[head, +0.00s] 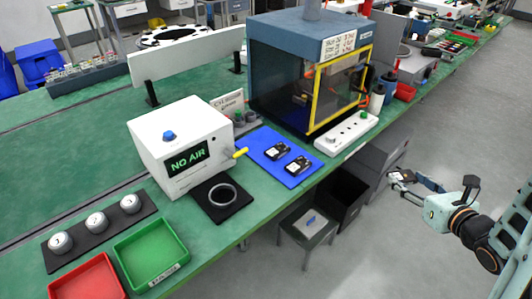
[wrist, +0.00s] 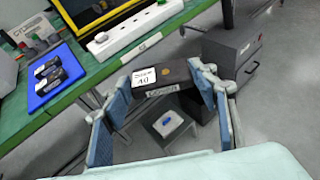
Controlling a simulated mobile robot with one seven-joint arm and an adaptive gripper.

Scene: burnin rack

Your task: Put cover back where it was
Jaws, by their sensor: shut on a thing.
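My gripper (head: 402,178) is out beyond the front edge of the green bench, at the right in the head view. In the wrist view its two blue-padded fingers (wrist: 160,92) are shut on a dark, flat piece with a white label (wrist: 145,75), which I take to be the cover. The label's print is too small to read surely. In the head view the piece is small and partly merges with the gripper.
The bench holds a blue mat (head: 252,143) with two black labelled units, a white power strip (head: 346,134), a yellow-framed enclosure (head: 290,75) and a white "NO AIR" box (head: 165,140). Below are an open black bin (head: 335,195) and a grey box (wrist: 232,50). The floor at right is clear.

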